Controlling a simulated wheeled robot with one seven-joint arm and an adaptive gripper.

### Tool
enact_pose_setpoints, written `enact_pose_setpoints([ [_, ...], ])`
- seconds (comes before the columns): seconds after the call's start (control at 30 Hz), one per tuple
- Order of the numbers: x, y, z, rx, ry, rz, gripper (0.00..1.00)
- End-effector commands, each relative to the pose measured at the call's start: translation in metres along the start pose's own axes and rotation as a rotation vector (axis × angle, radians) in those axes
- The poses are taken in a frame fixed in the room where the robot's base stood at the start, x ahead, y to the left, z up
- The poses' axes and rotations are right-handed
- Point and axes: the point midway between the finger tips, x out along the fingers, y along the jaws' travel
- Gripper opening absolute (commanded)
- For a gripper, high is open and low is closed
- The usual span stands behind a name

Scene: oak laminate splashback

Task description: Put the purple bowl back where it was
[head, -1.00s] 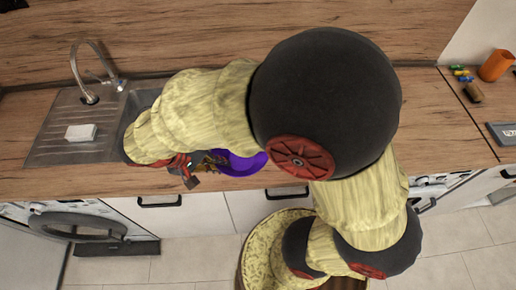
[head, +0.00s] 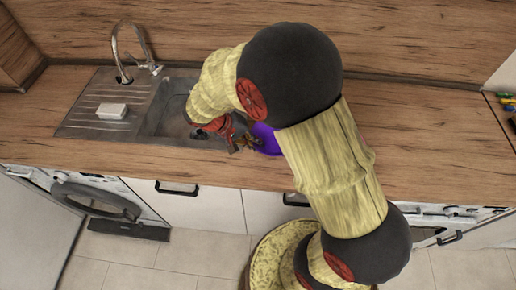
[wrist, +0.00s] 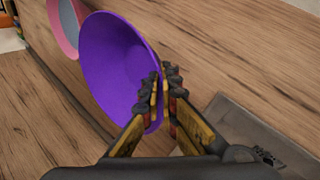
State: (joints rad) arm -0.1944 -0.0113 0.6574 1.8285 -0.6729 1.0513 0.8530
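The purple bowl (wrist: 118,62) is large in the wrist view, tilted in the picture with its hollow inside showing. My gripper (wrist: 163,92) is shut on its rim, with one finger on each side of the wall. In the head view, the purple bowl (head: 266,139) shows partly behind my arm, just right of the sink. My gripper (head: 240,146) is at its left side there. I cannot tell whether the bowl touches the counter.
The sink (head: 160,115) with its tap (head: 125,60) lies left of the bowl; a white block (head: 112,111) rests on its drainer. A pink-rimmed round thing (wrist: 66,22) is behind the bowl in the wrist view. Wooden counter (head: 430,140) is clear to the right.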

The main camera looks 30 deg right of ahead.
Motion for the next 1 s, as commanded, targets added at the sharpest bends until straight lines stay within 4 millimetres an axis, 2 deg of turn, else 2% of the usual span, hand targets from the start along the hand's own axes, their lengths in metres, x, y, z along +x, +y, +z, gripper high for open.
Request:
enact_pose_setpoints([
  [0.17, 0.012, -0.003, -0.007, 0.0, -0.002, 0.001, 0.0],
  [0.37, 0.035, -0.02, -0.007, -0.002, -0.001, 0.001, 0.0],
  [0.77, 0.039, -0.023, -0.008, 0.0, 0.0, 0.0, 0.0],
  [1.0, 0.038, -0.022, -0.008, 0.0, 0.0, 0.0, 0.15],
])
